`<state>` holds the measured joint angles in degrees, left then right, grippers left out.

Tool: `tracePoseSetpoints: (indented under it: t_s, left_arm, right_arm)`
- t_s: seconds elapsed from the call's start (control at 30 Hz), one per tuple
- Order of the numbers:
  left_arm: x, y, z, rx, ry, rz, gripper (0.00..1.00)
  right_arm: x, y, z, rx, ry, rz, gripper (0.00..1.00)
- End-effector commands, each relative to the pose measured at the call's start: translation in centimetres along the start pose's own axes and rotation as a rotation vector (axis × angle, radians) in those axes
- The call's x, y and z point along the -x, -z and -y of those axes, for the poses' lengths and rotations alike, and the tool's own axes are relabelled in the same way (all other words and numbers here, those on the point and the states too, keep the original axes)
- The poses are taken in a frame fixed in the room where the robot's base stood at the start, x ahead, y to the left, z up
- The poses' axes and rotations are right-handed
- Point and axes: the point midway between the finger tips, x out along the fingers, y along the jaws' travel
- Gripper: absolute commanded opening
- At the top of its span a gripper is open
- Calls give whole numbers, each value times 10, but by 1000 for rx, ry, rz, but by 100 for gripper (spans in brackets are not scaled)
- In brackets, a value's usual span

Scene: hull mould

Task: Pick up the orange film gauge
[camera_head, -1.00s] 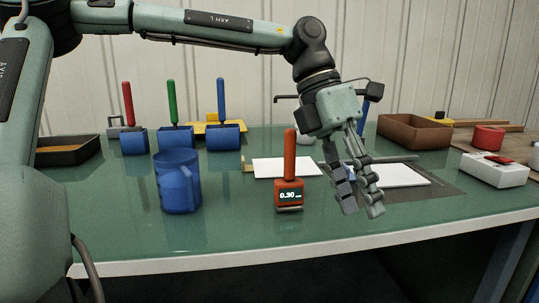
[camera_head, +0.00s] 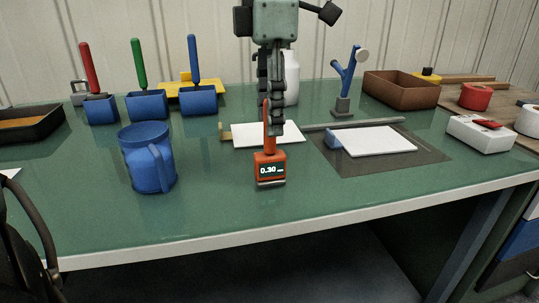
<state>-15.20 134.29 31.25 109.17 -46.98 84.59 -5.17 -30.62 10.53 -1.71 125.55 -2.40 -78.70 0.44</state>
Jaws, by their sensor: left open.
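The orange film gauge (camera_head: 270,168) stands upright on the green table, with its display reading 0.30 on the side facing me. Its orange handle rises up to my left gripper (camera_head: 272,128). The left gripper comes down from above with its fingers at the upper part of the handle. The fingers are seen edge-on and overlap the handle, and their gap is hidden; I cannot tell whether they touch it.
A blue mug (camera_head: 148,158) stands to the left. A white panel (camera_head: 258,135) lies behind the gauge, and another panel (camera_head: 378,142) on a dark mat lies to the right. Blue holders with coloured handles stand at the back left. The table in front is clear.

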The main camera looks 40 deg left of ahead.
Motion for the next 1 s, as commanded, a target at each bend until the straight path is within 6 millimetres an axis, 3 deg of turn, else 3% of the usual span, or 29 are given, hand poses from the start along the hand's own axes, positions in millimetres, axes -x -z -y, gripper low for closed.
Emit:
tracePoseSetpoints:
  t_s: [0.2,0.5,0.83,1.0]
  left_arm:
    - [-31,2,1,2,3,0,41]
    - [-35,1,1,2,1,2,40]
    - [-35,1,1,2,1,2,0]
    - [-35,1,1,2,1,2,0]
  right_arm:
    - [0,0,0,0,0,0,37]
    - [1,0,0,0,-1,-1,37]
    - [1,0,0,0,-1,-1,37]
    - [1,0,0,0,-1,0,37]
